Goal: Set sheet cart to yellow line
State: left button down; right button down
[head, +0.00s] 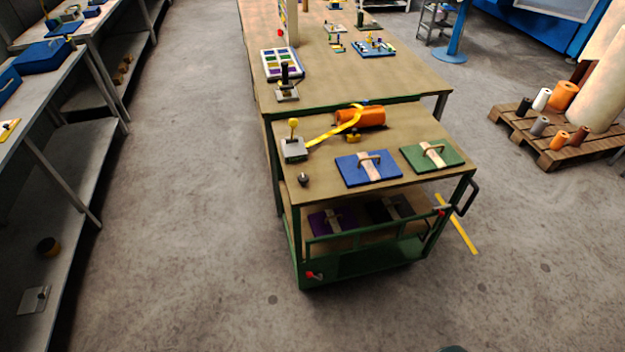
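The sheet cart (345,265) has a green frame and a wooden top, and it stands upright in the middle of the head view against the near end of a long table. A dark handle (466,198) sticks out at its right side. The yellow line (457,224) lies on the floor just right of the cart; the cart seems to hide part of it. On the cart top lie a blue die (353,176) and a green die (444,160), each with a strap-like handle. Neither of my grippers is in view.
The long table (400,75) stands behind the cart. A pallet (537,150) with rolls is at the right. Shelving benches (62,140) run along the left. The floor in front and to the left of the cart is clear. An orange roll (372,118) lies on the cart top.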

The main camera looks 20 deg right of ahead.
aim_at(408, 122)
jog(key=z, duration=1.3)
